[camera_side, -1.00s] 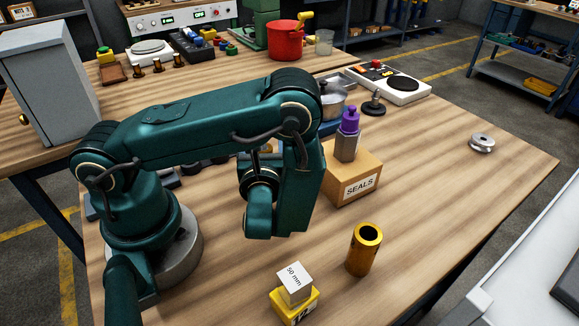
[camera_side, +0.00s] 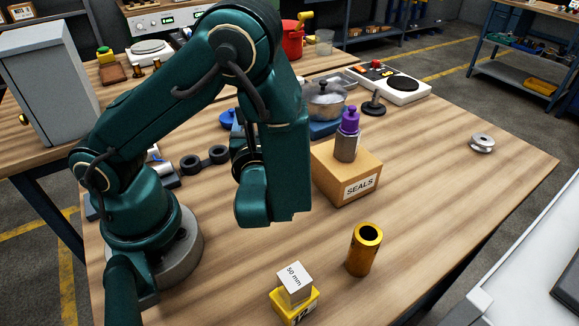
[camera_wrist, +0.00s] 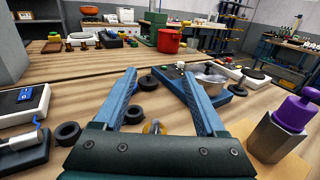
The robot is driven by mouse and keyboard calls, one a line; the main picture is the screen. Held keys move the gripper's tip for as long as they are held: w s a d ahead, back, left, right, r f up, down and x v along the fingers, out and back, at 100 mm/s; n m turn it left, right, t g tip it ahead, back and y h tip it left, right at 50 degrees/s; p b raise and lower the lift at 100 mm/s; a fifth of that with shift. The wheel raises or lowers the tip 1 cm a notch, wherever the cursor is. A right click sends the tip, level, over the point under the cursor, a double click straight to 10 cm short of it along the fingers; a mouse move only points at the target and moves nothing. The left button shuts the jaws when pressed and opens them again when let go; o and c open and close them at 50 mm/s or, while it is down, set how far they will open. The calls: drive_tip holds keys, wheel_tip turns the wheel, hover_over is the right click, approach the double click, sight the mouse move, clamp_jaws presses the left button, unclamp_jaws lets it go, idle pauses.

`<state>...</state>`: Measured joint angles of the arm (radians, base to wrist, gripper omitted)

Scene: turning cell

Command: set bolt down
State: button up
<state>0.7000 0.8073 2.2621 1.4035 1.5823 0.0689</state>
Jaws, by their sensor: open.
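My gripper (camera_wrist: 158,75) is open in the wrist view, its two blue jaws spread with nothing held between their tips. In the side view the jaws are hidden behind my wrist. A small amber and grey piece (camera_wrist: 155,127) shows low between the jaws, just beyond the gripper body. It may be the bolt, but most of it is hidden and I cannot tell. No other clear bolt shows in either view.
A SEALS box (camera_side: 348,182) carries a grey hex piece with a purple top (camera_side: 348,122), close to my wrist's right. A brass sleeve (camera_side: 364,250) and a 50 mm block (camera_side: 294,281) stand in front. A lidded pot (camera_side: 326,100) and black rings (camera_wrist: 134,114) lie beyond.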

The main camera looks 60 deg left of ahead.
drive_tip(key=shift+s+a+r+n+g, duration=0.25)
drive_tip(key=shift+s+r+n+g, duration=0.05)
drive_tip(key=shift+n+g, duration=0.1)
drive_tip(key=s+f+n+g+h, duration=0.2)
drive_tip(key=s+n+g+h, duration=0.4)
drive_tip(key=s+n+g, duration=0.5)
drive_tip(key=w+d+r+n+t+h, duration=0.3)
drive_tip(key=d+r+n+t+h, duration=0.2)
drive_tip(key=d+n+t+h, duration=0.3)
drive_tip(key=d+n+h, duration=0.1)
drive_tip(key=d+n, duration=0.2)
drive_tip(key=n, duration=0.1)
drive_tip(key=shift+w, duration=0.2)
